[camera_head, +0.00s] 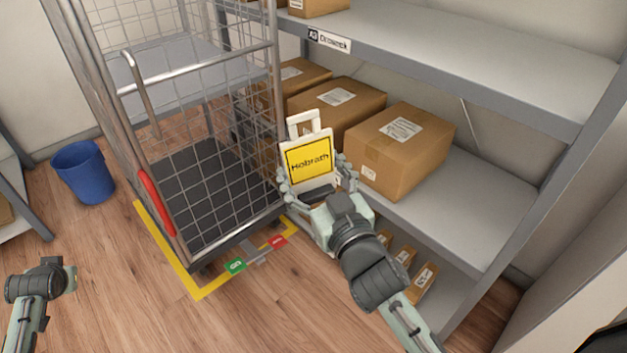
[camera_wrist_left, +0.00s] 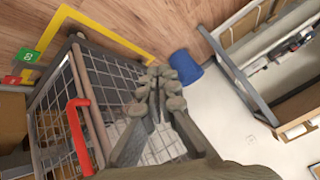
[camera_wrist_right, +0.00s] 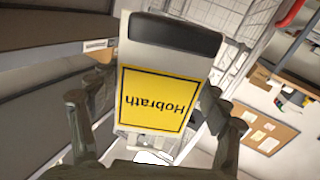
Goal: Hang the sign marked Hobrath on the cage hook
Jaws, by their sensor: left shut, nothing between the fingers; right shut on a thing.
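The sign marked Hobrath (camera_head: 308,160) is a white board with a yellow label and a loop handle on top. My right gripper (camera_head: 318,188) is shut on it and holds it upright, beside the right side of the wire roll cage (camera_head: 165,235). In the right wrist view the sign (camera_wrist_right: 158,98) appears upside down between the fingers. I cannot make out the cage hook in any view. My left gripper (camera_wrist_left: 160,82) is shut and empty; in the head view it is low at the left edge, away from the cage.
A grey shelf (camera_head: 500,215) with several cardboard boxes (camera_head: 400,150) stands right of the cage, close to the right gripper. A blue bin (camera_head: 84,172) stands left on the wooden floor. Yellow tape with green and red tags marks the floor around the cage.

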